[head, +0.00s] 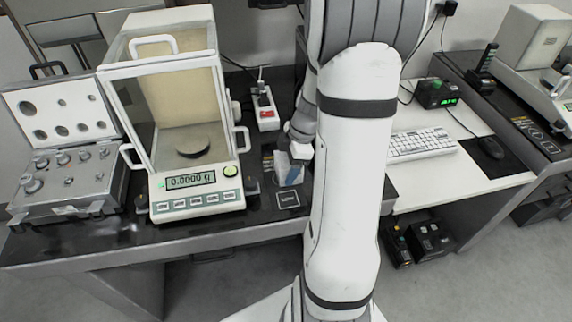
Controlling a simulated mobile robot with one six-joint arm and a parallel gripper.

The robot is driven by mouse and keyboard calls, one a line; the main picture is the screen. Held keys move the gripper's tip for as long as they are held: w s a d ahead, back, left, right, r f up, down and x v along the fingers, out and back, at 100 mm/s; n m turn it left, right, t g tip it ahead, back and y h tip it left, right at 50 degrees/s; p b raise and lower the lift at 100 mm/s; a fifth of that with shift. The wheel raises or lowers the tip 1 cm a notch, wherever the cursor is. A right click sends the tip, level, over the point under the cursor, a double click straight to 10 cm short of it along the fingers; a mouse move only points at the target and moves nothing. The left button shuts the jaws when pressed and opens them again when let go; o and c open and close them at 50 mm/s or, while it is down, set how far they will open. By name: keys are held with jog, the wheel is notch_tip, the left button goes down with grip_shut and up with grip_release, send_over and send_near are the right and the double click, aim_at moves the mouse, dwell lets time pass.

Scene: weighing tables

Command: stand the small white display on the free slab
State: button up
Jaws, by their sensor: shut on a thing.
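My gripper (298,145) is partly hidden behind my own arm, right of the glass-walled balance. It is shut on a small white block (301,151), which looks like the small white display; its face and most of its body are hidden. Just below is a pale box with blue on it (286,170); I cannot tell whether the block touches it. The dark slab (262,213) of the left table carries the balance and shows a bare strip at its front right. I cannot tell which slab is the free one.
The balance (185,205) reads 0.0000 g. An open weight case (68,198) stands left of it, a power strip (266,112) behind right. The middle table holds a keyboard (421,144), a mouse (491,147) and a black green-lit box (436,94). Another instrument (532,38) stands far right.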

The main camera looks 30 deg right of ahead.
jog(key=o, duration=1.1)
jog(key=shift+r, duration=0.1)
jog(key=p+v, duration=0.1)
jog(key=v, duration=1)
jog(key=shift+d+r, duration=0.1)
jog(key=shift+r, duration=0.25)
jog(key=shift+s+a+r, duration=0.1)
jog(key=shift+a+r, duration=0.1)
jog(key=shift+r, duration=0.05)
jog(key=s+a+r+m+h, duration=0.1)
jog(key=s+a+m, duration=0.2)
jog(key=a+m, duration=0.2)
jog(key=s+a+r+m+t+h, duration=0.1)
jog(key=s+a+m, duration=0.3)
jog(key=a+m, duration=0.1)
jog(key=s+a+r+m+h, duration=0.1)
jog(key=s+a+m, duration=0.3)
jog(key=a, duration=0.1)
jog(key=shift+a+m, duration=0.25)
jog(key=shift+m, duration=0.15)
jog(key=shift+r, duration=0.1)
notch_tip(320, 180, up, 3)
jog(key=p, duration=0.3)
jog(key=shift+s+r+t, duration=0.15)
jog(key=shift+s+t, duration=0.05)
jog(key=shift+t, duration=0.1)
